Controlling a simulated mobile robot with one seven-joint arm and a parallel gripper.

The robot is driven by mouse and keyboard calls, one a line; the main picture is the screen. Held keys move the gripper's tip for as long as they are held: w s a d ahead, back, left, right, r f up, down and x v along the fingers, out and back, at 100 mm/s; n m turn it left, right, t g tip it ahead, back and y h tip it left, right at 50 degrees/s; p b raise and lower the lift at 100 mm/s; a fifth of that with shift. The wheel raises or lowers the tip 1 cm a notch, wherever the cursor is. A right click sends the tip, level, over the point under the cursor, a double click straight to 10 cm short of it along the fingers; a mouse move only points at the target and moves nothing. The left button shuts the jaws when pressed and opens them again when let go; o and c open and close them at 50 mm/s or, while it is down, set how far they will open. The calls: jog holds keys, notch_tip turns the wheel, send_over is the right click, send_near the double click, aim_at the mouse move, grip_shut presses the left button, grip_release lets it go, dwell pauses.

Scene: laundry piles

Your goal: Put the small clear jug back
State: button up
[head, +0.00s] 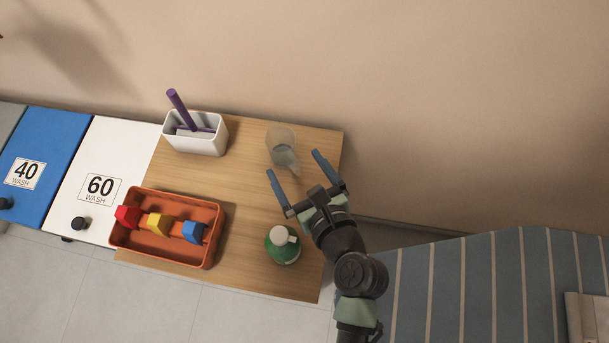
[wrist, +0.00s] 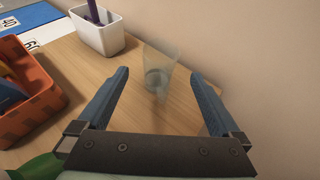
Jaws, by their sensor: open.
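The small clear jug (head: 281,146) stands on the wooden table top (head: 235,185) towards its back right, near the wall. It is see-through and faint; in the wrist view the jug (wrist: 158,72) shows ahead of and between my fingers, beyond their tips. My gripper (head: 294,162) is open and empty, its blue fingers pointing at the jug from the front right. The fingers appear apart from the jug. Whether the jug holds anything I cannot tell.
A white bin (head: 196,140) with a purple-handled tool stands at the back left. An orange crate (head: 212,245) with red, yellow and blue items sits front left. A green bottle (head: 282,245) stands near my arm. The table's middle is clear. A striped surface (head: 480,285) lies right.

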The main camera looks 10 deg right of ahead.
jog(key=w+r+n+t+h, duration=0.1)
jog(key=w+r+n+t, duration=0.3)
jog(key=r+n, duration=0.8)
jog(key=w+r+n+t, duration=0.2)
jog(key=w+r+n, duration=0.4)
jog(key=r, duration=1.2)
jog(key=s+r+n+t+h, duration=0.1)
jog(key=s+r+n+t, duration=0.1)
jog(key=r, duration=0.8)
jog(key=s+a+r+n+t+h, duration=0.1)
jog(key=s+r+n+t, duration=0.2)
jog(key=r+n, duration=0.4)
jog(key=s+a+r+n+t+h, duration=0.1)
jog(key=s+r+n+t, duration=0.2)
jog(key=r, duration=0.9)
jog(key=shift+s+a+r+n, duration=0.2)
jog(key=shift+s+r+n, duration=0.15)
jog(key=shift+s+n, duration=0.65)
jog(key=shift+w, duration=0.1)
